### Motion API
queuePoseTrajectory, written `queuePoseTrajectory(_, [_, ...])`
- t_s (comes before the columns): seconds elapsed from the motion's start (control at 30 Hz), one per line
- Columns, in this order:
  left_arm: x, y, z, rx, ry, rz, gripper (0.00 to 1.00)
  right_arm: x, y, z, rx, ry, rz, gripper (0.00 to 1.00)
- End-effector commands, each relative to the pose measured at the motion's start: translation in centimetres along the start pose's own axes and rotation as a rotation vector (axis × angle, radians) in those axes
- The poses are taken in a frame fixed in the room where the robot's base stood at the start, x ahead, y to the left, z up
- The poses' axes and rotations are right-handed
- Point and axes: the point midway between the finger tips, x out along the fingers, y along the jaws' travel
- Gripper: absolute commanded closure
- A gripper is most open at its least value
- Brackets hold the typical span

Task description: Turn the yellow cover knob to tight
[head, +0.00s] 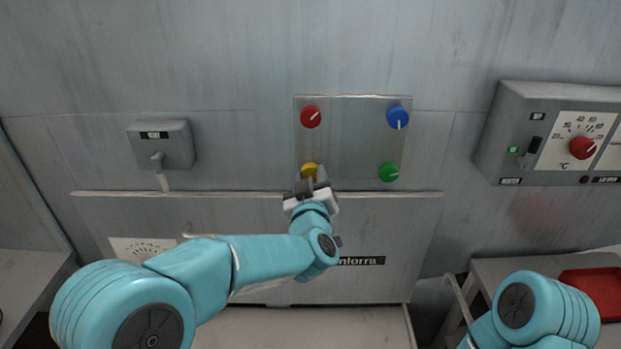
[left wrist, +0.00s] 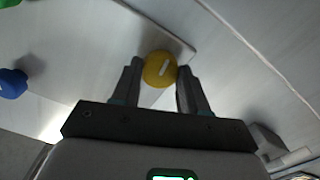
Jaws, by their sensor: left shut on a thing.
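The yellow knob (head: 309,169) sits at the lower left corner of a square metal cover plate (head: 350,140) on the wall. My left gripper (head: 312,182) reaches up to it from below and is shut on it. In the left wrist view, the yellow knob (left wrist: 159,69) lies between the two fingertips (left wrist: 158,75), and a pale slanted mark shows on its face. The plate also has a red knob (head: 310,117) at upper left, a blue knob (head: 398,117) at upper right and a green knob (head: 388,172) at lower right. My right gripper is not in view.
A grey box with a lever (head: 162,146) is on the wall to the left. A control box (head: 550,135) with a red dial (head: 582,148) is at right. A ledge (head: 400,193) runs just below the plate. A red tray (head: 598,290) lies at lower right.

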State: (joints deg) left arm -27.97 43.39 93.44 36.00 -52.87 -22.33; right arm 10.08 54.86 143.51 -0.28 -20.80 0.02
Motion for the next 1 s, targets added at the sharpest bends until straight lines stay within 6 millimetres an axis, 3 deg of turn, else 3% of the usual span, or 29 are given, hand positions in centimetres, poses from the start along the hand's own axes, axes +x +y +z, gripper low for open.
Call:
queuePoseTrajectory(0.23, [0.0,0.0,0.3,0.001,-0.006,0.000,0.87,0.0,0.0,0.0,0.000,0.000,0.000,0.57])
queuePoseTrajectory(0.27, [0.0,0.0,0.3,0.001,-0.006,0.000,0.50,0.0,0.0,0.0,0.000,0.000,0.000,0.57])
queuePoseTrajectory(0.3, [0.0,0.0,0.3,0.001,-0.005,0.000,0.37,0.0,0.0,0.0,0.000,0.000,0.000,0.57])
queuePoseTrajectory(0.33, [0.0,0.0,0.3,0.000,-0.005,0.000,0.31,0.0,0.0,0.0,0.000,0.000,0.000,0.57])
queuePoseTrajectory(0.73, [-0.9,0.0,0.1,-0.001,-0.002,0.001,0.31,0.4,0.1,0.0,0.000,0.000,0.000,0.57])
queuePoseTrajectory(0.87, [-3.5,0.0,0.3,-0.001,-0.002,0.002,0.31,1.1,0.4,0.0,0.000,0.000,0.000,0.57])
queuePoseTrajectory(1.0, [-7.3,0.0,0.3,-0.002,-0.002,0.004,0.31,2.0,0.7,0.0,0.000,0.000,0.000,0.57])
